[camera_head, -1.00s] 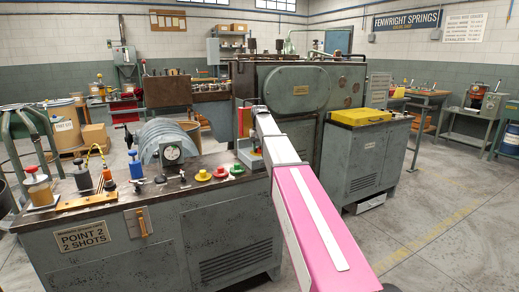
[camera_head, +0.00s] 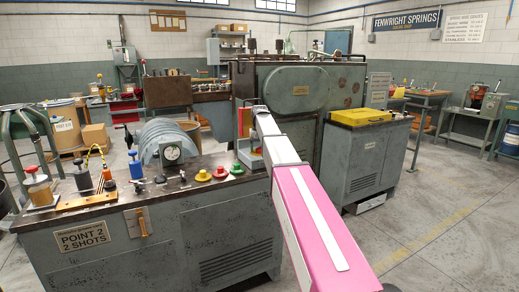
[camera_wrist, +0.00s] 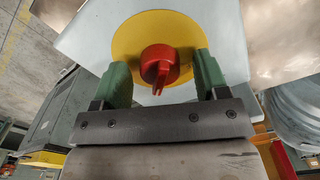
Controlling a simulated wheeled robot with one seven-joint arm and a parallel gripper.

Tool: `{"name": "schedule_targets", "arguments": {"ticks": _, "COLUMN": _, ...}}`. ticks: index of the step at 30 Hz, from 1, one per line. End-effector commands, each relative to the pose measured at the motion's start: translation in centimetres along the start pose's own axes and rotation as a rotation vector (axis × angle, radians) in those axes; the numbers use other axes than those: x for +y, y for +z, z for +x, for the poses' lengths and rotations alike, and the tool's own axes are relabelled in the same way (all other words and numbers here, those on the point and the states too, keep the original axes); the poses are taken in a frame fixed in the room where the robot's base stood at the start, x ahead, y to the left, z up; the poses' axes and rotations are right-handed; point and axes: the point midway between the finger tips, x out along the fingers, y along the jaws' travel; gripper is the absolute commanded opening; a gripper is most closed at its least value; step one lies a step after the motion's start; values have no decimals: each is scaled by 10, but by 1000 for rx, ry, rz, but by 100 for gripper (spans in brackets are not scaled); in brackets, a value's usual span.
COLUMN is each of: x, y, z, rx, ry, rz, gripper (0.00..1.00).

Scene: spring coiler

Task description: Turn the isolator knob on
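The isolator knob (camera_wrist: 160,66) is red and sits in the middle of a round yellow plate (camera_wrist: 128,42) on a pale grey panel (camera_wrist: 85,45) in the wrist view. Its narrow grip points toward the bottom of that view. My gripper (camera_wrist: 162,76) has two green fingers spread apart, one on each side of the knob. A gap shows between the knob and each finger, so it is open and holds nothing. In the head view I cannot make out the knob or my fingers; my pink and white arm reaches toward the machine.
A bench (camera_head: 150,232) with gauges, buttons and several knobs stands left of my arm. A large green-grey machine (camera_head: 300,95) stands behind, and a cabinet (camera_head: 365,160) with a yellow tray (camera_head: 360,117) stands to the right. The floor (camera_head: 450,220) at the right is clear.

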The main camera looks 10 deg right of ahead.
Motion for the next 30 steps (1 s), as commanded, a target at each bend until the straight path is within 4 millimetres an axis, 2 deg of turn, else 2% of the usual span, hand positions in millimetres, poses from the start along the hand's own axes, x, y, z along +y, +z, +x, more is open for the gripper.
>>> {"name": "schedule_targets", "arguments": {"ticks": 8, "x": 0, "y": 0, "z": -10, "rx": 1, "ry": 0, "rz": -1, "gripper": 67}}
{"name": "schedule_targets", "arguments": {"ticks": 21, "x": 0, "y": -1, "z": -71, "rx": 1, "ry": 0, "rz": 0, "gripper": 67}}
{"name": "schedule_targets", "arguments": {"ticks": 30, "x": 0, "y": 0, "z": -75, "rx": 0, "ry": 0, "rz": 0, "gripper": 67}}
